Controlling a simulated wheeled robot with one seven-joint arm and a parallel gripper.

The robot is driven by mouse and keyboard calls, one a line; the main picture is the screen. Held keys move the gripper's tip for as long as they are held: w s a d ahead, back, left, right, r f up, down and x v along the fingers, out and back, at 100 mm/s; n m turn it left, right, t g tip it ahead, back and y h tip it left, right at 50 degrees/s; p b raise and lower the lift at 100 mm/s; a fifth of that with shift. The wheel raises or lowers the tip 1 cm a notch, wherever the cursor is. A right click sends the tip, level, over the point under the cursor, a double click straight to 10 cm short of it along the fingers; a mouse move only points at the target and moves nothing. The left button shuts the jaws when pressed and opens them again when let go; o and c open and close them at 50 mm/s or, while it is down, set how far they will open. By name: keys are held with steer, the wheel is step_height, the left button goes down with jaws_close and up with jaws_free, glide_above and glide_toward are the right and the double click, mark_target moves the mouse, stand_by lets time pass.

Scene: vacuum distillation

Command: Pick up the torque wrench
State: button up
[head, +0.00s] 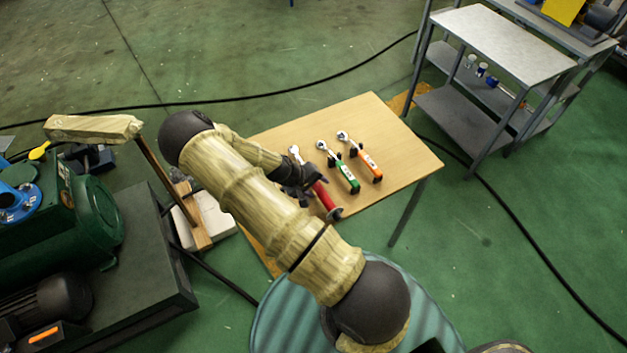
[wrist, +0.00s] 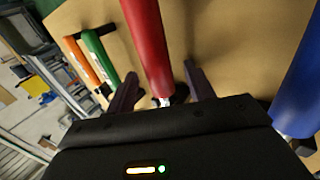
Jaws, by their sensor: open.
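Several tools with coloured handles lie on a wooden table; I cannot tell by label which is the torque wrench. The red-handled tool (head: 325,195) has a silver head at its far end and lies nearest my arm. My gripper (head: 303,188) is open at it, partly hidden by my arm. In the wrist view the red handle (wrist: 147,40) runs between the two open fingers of my gripper (wrist: 161,88). The green-handled wrench (head: 348,178) and orange-handled wrench (head: 371,165) lie to its right. A blue handle (wrist: 302,85) shows only in the wrist view.
The wooden table (head: 400,150) is bare towards its right edge. A grey metal trolley (head: 505,45) stands at the upper right. Green machinery (head: 70,215) on a dark base is at the left. A black cable (head: 300,88) crosses the green floor.

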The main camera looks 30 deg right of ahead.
jaws_close()
stand_by(0.3)
steer(key=shift+w+r, duration=0.1)
step_height(320, 180, up, 10)
steer(key=shift+f+b, duration=0.1)
steer(key=shift+b, duration=0.75)
steer(key=c, duration=0.6)
jaws_free()
jaws_close()
